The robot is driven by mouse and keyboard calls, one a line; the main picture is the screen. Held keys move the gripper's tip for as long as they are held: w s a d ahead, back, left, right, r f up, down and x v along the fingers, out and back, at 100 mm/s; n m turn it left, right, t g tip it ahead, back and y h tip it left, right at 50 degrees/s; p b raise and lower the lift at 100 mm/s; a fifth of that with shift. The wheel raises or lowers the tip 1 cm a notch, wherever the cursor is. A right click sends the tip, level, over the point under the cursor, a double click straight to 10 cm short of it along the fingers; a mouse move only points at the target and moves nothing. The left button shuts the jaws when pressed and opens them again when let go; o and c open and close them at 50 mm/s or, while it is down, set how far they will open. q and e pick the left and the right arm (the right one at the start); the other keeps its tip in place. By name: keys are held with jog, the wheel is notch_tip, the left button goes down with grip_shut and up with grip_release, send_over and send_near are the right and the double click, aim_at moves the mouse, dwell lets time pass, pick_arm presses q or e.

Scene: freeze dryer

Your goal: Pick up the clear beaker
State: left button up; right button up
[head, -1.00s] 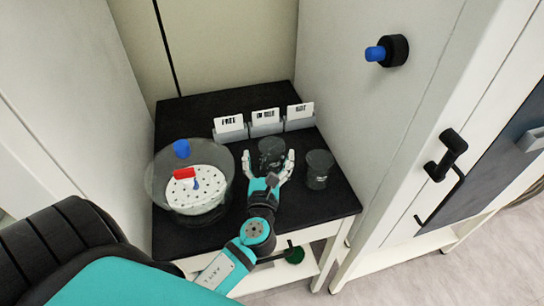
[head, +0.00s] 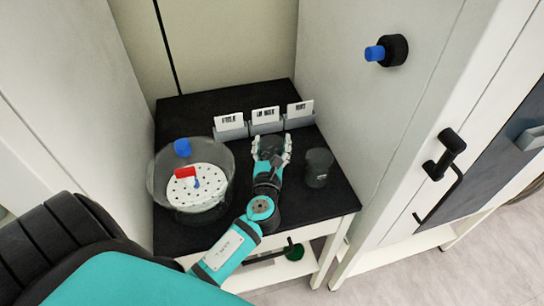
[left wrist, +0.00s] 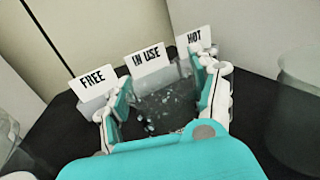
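The clear beaker (left wrist: 165,108) is dark-looking glass with pale specks showing in it. In the left wrist view it sits between the two fingers of my left gripper (left wrist: 168,100), which press in on its sides. In the head view my left gripper (head: 271,148) reaches from the front over the black table, and its fingers and palm hide much of the beaker (head: 269,143). I cannot tell whether the beaker's base touches the table. My right gripper is in neither view.
A second dark beaker (head: 318,167) stands close on the right. A large glass bowl (head: 222,185) with a perforated white plate is on the left. Cards reading FREE, IN USE and HOT stand in holders (head: 266,128) behind the gripper. A cabinet (head: 350,130) bounds the right side.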

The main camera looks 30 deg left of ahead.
pick_arm(q)
jog(key=c, duration=0.7)
jog(key=shift+r, duration=0.15)
